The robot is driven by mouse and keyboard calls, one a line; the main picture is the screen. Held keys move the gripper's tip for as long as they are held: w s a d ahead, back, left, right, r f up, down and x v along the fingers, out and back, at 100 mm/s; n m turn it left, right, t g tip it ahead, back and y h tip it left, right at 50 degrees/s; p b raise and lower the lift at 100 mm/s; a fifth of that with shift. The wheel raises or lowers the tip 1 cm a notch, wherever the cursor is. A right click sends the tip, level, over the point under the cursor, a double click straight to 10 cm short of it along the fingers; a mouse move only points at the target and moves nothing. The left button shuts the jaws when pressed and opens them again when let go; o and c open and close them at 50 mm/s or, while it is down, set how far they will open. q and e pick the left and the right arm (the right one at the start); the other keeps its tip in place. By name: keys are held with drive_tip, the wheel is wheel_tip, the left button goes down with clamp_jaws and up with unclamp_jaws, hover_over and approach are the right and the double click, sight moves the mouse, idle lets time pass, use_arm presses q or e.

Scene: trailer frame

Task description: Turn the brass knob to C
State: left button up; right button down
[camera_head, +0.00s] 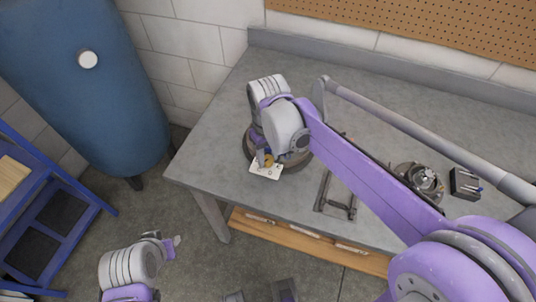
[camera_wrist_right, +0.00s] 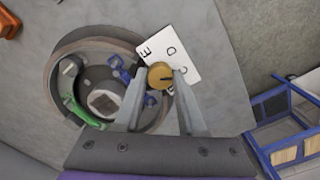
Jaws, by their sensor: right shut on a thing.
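The brass knob (camera_wrist_right: 160,74) sits at the edge of a white lettered plate (camera_wrist_right: 186,48) in the right wrist view. The letters E, D and C can be read; another beside the knob is partly covered. A dark line marks the knob's face. My right gripper (camera_wrist_right: 158,82) is shut on the knob, with a finger on either side. In the head view, the knob (camera_head: 268,160) and plate (camera_head: 264,172) show below my right wrist. My left gripper (camera_head: 172,243) is low at the left, away from the bench; its jaw opening is unclear.
The plate adjoins a round housing (camera_wrist_right: 61,112) with green and blue parts inside. On the grey bench (camera_head: 222,120) are a metal frame (camera_head: 326,193), a round metal part (camera_head: 423,178) and a black holder (camera_head: 463,184). A blue tank (camera_head: 80,105) stands left; the bench's left end is clear.

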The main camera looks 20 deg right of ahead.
sight(268, 159)
drive_tip(key=c, duration=0.5)
unclamp_jaws()
wheel_tip(268, 159, up, 11)
drive_tip(key=shift+p, duration=0.4)
drive_tip(key=shift+f, duration=0.15)
drive_tip(key=s+d+f+m+t, duration=0.1)
drive_tip(key=s+d+f, duration=0.1)
drive_tip(key=s+f, duration=0.1)
drive_tip(key=s+d+f+m+t+p, duration=0.1)
drive_tip(key=s+d+f+t, duration=0.1)
drive_tip(key=s+f, duration=0.2)
drive_tip(key=s+d+f+m+t+p, duration=0.1)
drive_tip(key=s+d+f+t, duration=0.1)
drive_tip(key=s+f, duration=0.2)
drive_tip(key=shift+s+d+f, duration=0.1)
drive_tip(key=shift+s+d, duration=0.05)
drive_tip(key=shift+s, duration=0.65)
drive_tip(key=shift+s+d+f, duration=0.1)
drive_tip(key=shift+s+d, duration=0.05)
drive_tip(key=shift+s, duration=0.65)
